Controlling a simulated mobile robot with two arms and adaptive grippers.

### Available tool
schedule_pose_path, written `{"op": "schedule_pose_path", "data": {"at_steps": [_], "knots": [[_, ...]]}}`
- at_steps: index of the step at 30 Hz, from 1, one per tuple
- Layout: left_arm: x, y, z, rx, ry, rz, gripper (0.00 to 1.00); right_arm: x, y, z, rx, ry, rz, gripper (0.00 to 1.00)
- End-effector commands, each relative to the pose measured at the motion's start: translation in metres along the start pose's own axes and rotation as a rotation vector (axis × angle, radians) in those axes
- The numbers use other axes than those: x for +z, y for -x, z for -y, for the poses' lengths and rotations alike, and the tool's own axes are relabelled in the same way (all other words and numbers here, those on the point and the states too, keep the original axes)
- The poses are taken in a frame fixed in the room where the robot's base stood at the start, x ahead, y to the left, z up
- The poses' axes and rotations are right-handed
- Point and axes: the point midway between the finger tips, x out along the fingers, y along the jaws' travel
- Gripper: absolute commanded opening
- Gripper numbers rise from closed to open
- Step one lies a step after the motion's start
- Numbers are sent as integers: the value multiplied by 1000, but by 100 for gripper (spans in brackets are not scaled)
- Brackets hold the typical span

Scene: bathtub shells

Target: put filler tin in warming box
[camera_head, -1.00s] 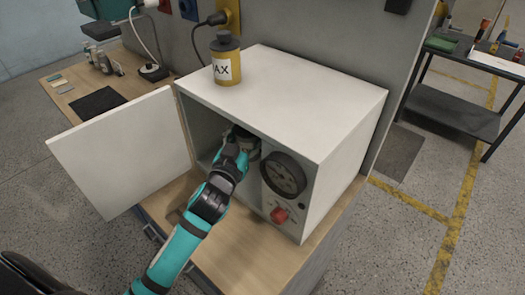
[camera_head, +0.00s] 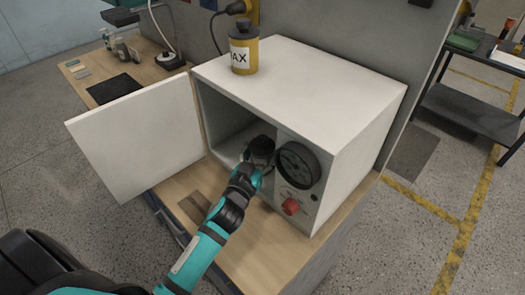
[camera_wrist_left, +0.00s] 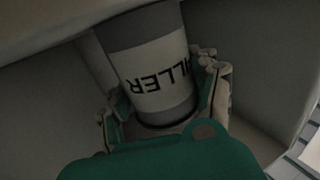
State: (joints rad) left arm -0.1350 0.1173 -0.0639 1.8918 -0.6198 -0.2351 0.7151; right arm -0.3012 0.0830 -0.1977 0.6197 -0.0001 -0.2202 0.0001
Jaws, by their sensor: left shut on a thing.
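The filler tin (camera_wrist_left: 158,75) is a grey cylinder with a pale label reading "ILLER" upside down in the left wrist view. My left gripper (camera_wrist_left: 165,108) is shut on it, one finger on each side. In the head view the tin's dark end (camera_head: 262,148) shows at the opening of the warming box, beside the dial, with my left gripper (camera_head: 254,170) just below it. The warming box (camera_head: 345,120) is white with its front open. Grey inner walls surround the tin in the wrist view. I cannot tell whether the tin touches the box floor. My right gripper is not in view.
The white door (camera_head: 138,140) stands swung open to the left. A dial (camera_head: 299,164) and red knob (camera_head: 291,206) flank the opening on the right. A yellow "AX" tin (camera_head: 243,55) stands on top of the box. The wooden bench (camera_head: 180,195) has free room in front.

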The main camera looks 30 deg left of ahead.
Motion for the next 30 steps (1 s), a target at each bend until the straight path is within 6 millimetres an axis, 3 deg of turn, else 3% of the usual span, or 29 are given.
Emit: {"op": "schedule_pose_path", "data": {"at_steps": [1,2,7,17,23,30], "knots": [[1,0,0,0,1,-4,9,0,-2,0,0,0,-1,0],[2,0,0,0,1,0,64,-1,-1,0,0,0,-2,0],[1,0,0,0,1,1,85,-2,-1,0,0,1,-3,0],[-4,0,0,0,-1,0,85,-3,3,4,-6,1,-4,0],[2,32,0,0,2,2,85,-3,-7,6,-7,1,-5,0],[3,84,0,-1,3,4,85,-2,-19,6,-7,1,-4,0]]}}
